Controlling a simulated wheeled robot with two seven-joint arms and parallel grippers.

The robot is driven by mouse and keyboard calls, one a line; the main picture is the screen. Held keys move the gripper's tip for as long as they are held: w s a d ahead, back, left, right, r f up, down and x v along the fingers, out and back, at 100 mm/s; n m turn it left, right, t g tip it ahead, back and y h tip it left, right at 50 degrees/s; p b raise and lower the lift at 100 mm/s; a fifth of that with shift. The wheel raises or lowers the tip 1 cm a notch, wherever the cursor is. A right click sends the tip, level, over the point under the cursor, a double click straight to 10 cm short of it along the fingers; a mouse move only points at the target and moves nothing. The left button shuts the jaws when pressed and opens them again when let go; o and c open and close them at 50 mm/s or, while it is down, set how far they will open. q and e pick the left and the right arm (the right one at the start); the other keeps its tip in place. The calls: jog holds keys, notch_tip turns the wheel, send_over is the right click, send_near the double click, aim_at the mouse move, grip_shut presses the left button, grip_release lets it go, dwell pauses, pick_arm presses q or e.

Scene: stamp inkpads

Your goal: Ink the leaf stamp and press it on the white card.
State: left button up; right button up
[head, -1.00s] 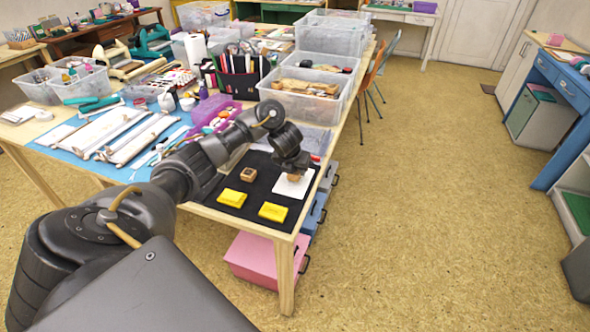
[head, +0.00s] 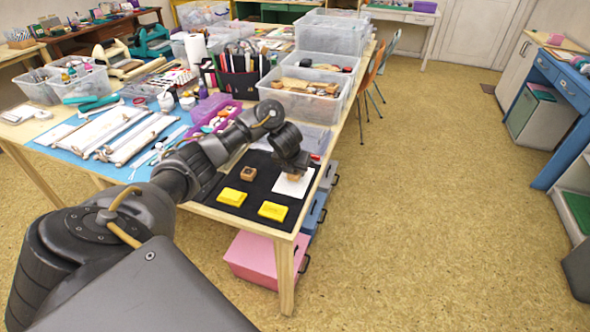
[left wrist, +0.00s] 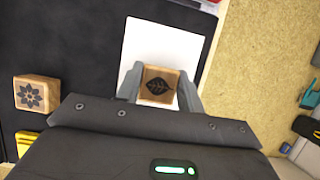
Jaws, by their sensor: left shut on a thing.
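My left gripper (head: 295,173) is shut on the leaf stamp (left wrist: 160,86), a wooden block with a dark leaf on its top. It holds the stamp over the white card (head: 286,188), which also shows in the left wrist view (left wrist: 150,43). I cannot tell whether the stamp touches the card. Another wooden stamp (head: 248,173), with a flower on its top in the left wrist view (left wrist: 36,93), stands to the left on the black mat (head: 258,187). Two yellow inkpads, one at left (head: 232,197) and one at right (head: 272,211), lie at the front of the mat. My right gripper is not in view.
Clear plastic bins (head: 298,102) and a black caddy of tools (head: 240,75) stand behind the mat. A purple box (head: 215,112) is to the left. The table's right edge is close to the card.

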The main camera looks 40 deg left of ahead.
pick_arm(q)
jog(key=shift+f, duration=0.4)
jog(key=shift+f+b, duration=0.1)
jog(key=shift+b, duration=0.25)
dwell(0.5)
jog(key=shift+r+p, duration=0.65)
jog(key=shift+r, duration=0.1)
notch_tip(320, 180, up, 5)
jog(key=p, duration=0.5)
jog(key=shift+r, duration=0.2)
jog(key=shift+f, duration=0.1)
dwell(0.6)
